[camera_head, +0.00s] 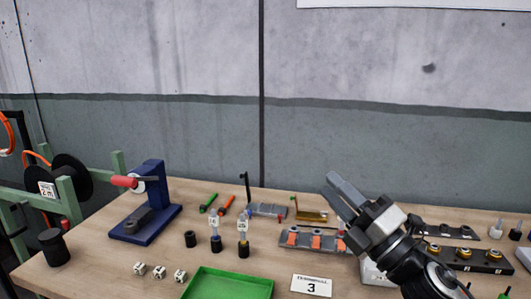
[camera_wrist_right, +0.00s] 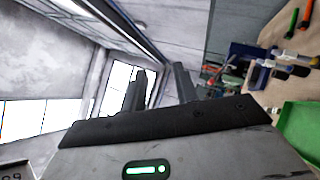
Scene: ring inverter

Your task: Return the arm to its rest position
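My right gripper (camera_head: 342,190) is raised over the right half of the wooden table (camera_head: 100,252), its fingers pointing up and to the left. In the right wrist view its two fingers (camera_wrist_right: 160,85) stand apart with nothing between them, only wall and ceiling behind. In the head view the fingers touch no object. My right forearm hides part of the table at the right front. My left gripper is not in view.
A green tray (camera_head: 228,284) lies at the front, beside a card marked 3 (camera_head: 311,286). A blue stand (camera_head: 150,205), small dice (camera_head: 160,272) and labelled bottles (camera_head: 243,236) stand at left. A grey strip with orange parts (camera_head: 300,240) lies near my arm; a black strip (camera_head: 470,256) is right.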

